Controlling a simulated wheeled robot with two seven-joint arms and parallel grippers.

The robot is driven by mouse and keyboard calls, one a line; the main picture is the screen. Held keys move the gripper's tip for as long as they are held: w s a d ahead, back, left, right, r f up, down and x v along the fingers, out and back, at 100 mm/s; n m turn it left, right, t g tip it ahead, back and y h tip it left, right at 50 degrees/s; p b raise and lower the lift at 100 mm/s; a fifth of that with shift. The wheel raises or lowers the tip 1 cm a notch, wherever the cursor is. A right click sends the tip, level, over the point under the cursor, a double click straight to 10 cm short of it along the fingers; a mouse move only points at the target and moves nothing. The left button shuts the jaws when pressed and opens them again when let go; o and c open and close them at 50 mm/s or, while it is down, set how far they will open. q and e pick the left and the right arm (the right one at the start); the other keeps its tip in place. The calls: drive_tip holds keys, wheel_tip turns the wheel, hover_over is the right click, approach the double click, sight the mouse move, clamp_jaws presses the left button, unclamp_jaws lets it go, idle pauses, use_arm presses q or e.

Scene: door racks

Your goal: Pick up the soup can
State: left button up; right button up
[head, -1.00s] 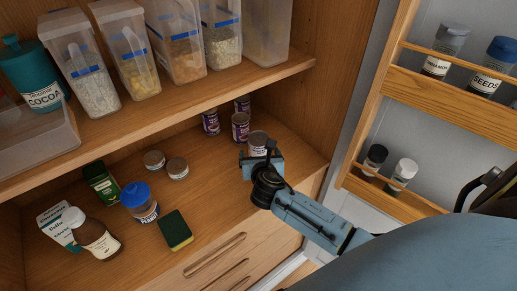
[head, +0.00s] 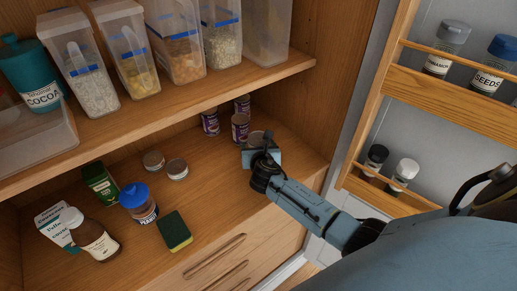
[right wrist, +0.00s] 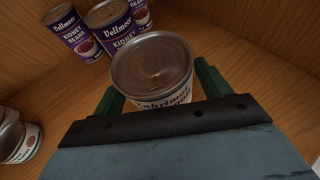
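The soup can is a white-labelled metal can with a bare lid. In the head view its top (head: 256,136) shows just behind my right gripper (head: 262,158), which hides most of it. In the right wrist view the soup can (right wrist: 153,65) stands upright between the two green fingers of my right gripper (right wrist: 158,80). The fingers are spread, one on each side of the can, with a small gap visible on the right. The can's lower part is hidden by the gripper's palm. My left gripper is not in view.
Purple kidney-bean cans (head: 241,127) stand close behind the soup can. Two short cans (head: 177,169) stand to its left. A green sponge (head: 174,230) lies near the shelf's front edge. The cabinet's side wall (head: 335,90) and door rack (head: 425,95) are to the right.

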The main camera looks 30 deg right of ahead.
drive_tip(key=c, duration=0.9)
drive_tip(key=shift+c, duration=0.4)
drive_tip(key=shift+r, duration=0.15)
